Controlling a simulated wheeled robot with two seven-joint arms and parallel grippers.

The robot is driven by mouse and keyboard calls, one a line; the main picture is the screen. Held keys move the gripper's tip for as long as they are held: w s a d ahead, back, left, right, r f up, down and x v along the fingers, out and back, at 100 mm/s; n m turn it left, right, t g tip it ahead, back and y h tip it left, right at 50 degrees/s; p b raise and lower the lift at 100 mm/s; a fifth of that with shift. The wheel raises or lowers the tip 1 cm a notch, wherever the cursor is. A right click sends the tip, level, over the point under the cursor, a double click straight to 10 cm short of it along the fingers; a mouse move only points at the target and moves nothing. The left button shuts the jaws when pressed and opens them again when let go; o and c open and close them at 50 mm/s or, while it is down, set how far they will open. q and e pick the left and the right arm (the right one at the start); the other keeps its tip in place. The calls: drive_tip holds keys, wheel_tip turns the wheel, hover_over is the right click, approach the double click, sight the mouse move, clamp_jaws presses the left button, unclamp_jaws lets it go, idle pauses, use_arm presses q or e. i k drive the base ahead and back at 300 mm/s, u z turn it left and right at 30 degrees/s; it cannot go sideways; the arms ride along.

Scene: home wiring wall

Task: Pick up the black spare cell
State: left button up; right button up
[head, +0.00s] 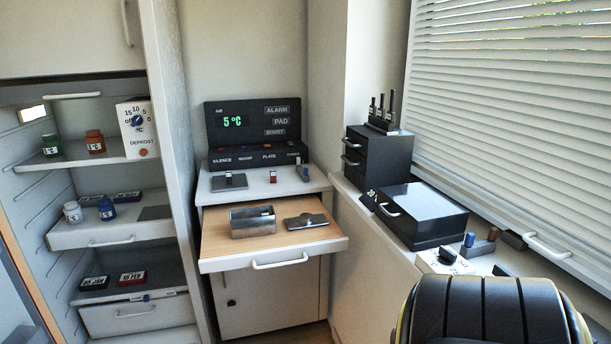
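I cannot tell for sure which thing is the black spare cell. Several slim black upright pieces stand in a holder (382,125) on top of the black drawer unit (378,158) at the right. A flat dark piece with a small knob (306,220) lies in the open wooden-floored drawer (225,243), beside an open metal box (252,221). A small black block (514,241) sits near the window sill at the right. Neither of my grippers is in view.
The open drawer juts out below a console (253,135) reading 5 °C. An open fridge with jars and labelled cases on shelves (110,232) is at left. A black box with a pale top (422,208) stands on the right ledge. A black padded back (485,310) blocks the lower right.

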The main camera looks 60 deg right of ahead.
sight(228, 174)
drive_tip(key=z, duration=1.1)
drive_tip(key=i, duration=0.3)
drive_tip(key=u, duration=0.05)
